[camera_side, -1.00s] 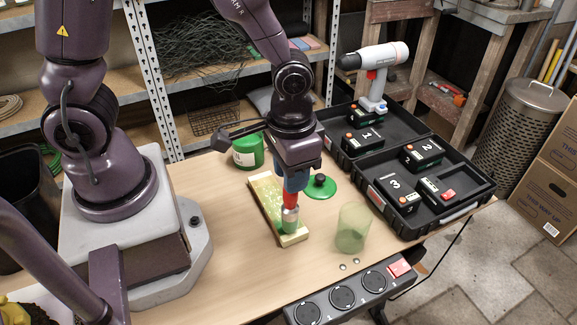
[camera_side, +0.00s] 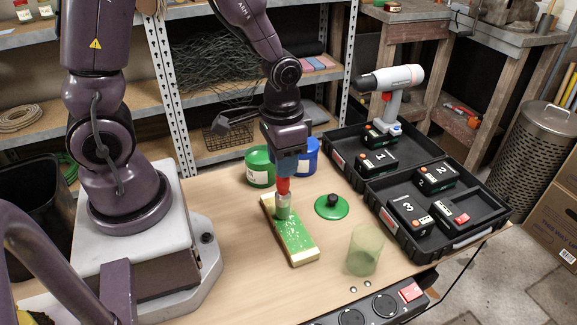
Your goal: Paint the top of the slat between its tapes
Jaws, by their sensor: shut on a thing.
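The slat (camera_side: 293,238) lies on the table in the middle of the side view, running from upper left to lower right. Its top shows green between pale bands at its ends, with small light specks in the green. My gripper (camera_side: 285,170) is shut on a paintbrush (camera_side: 283,187) with a red handle and a silver ferrule. The brush stands upright, its tip over the far part of the slat, seemingly touching the green. A green pot (camera_side: 259,168) and a blue pot (camera_side: 307,157) stand behind; the arm partly hides both.
A green lid with a black knob (camera_side: 332,205) lies right of the slat. A translucent green cup (camera_side: 364,250) stands nearer the front. An open black case (camera_side: 385,178) with numbered batteries and a drill fills the right. A power strip (camera_side: 385,307) lines the front edge.

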